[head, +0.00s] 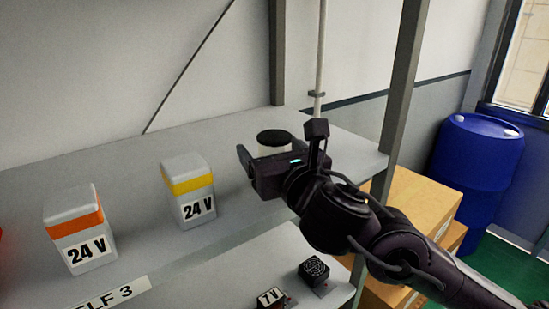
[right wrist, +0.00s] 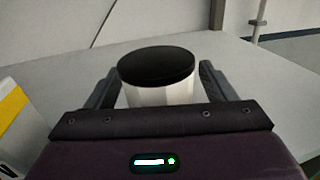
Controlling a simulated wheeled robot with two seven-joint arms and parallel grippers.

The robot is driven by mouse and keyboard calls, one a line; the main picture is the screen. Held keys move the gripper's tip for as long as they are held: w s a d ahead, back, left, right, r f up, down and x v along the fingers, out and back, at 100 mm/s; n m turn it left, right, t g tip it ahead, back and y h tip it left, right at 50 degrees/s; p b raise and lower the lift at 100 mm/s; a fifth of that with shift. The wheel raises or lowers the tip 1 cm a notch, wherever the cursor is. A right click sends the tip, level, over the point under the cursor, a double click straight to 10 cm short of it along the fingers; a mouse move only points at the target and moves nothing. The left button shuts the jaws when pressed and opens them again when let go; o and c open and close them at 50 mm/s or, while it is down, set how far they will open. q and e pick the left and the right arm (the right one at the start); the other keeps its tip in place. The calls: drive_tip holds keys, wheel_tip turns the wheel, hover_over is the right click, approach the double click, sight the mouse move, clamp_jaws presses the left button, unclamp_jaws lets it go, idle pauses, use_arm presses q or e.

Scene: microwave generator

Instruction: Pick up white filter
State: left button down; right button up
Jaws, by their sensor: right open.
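The white filter (head: 272,149) stands upright on the upper shelf, a white cylinder with a black top. It also shows in the right wrist view (right wrist: 160,94), between the two fingers. My right gripper (head: 262,152) is open around it, with a finger on each side; in the right wrist view (right wrist: 157,85) a small gap shows on the left side, and the right finger is close to the filter. The filter's lower part is hidden behind the gripper body. My left gripper is not in view.
A yellow-striped 24 V box (head: 187,190) and an orange-striped 24 V box (head: 79,229) stand left on the shelf (head: 130,180). A shelf post (head: 403,80) rises at right. A 7 V item (head: 271,298) and a dark block (head: 314,270) sit below. A blue barrel (head: 476,165) stands beyond.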

drive_tip(key=c, duration=1.1)
